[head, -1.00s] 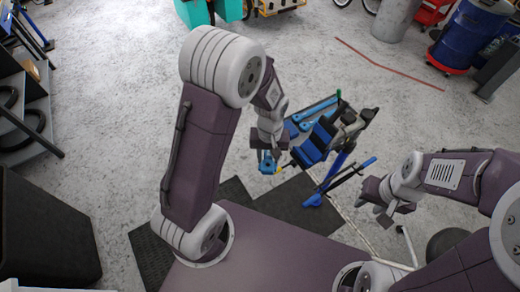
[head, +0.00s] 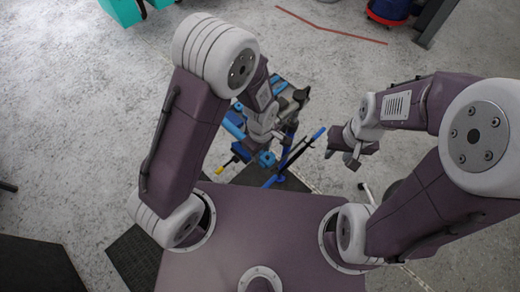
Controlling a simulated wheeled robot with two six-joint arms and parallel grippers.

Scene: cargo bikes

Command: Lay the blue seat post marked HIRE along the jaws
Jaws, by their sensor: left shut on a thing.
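My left gripper (head: 262,132) is over the blue and black work stand (head: 282,160), in the middle of the head view. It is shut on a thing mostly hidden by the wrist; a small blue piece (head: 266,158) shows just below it. I cannot tell for sure that this is the blue seat post, and no HIRE marking is legible. The stand's jaws are largely hidden behind my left arm, so I cannot tell touching from apart. My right gripper (head: 342,153) is to the right of the stand, empty, with its fingers apart.
Dark floor mats (head: 140,246) lie around the stand's foot. A dark bin (head: 38,264) stands at lower left. A teal box (head: 122,10) and a blue drum (head: 390,10) are at the far edge. A red strip (head: 330,26) lies on otherwise clear floor.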

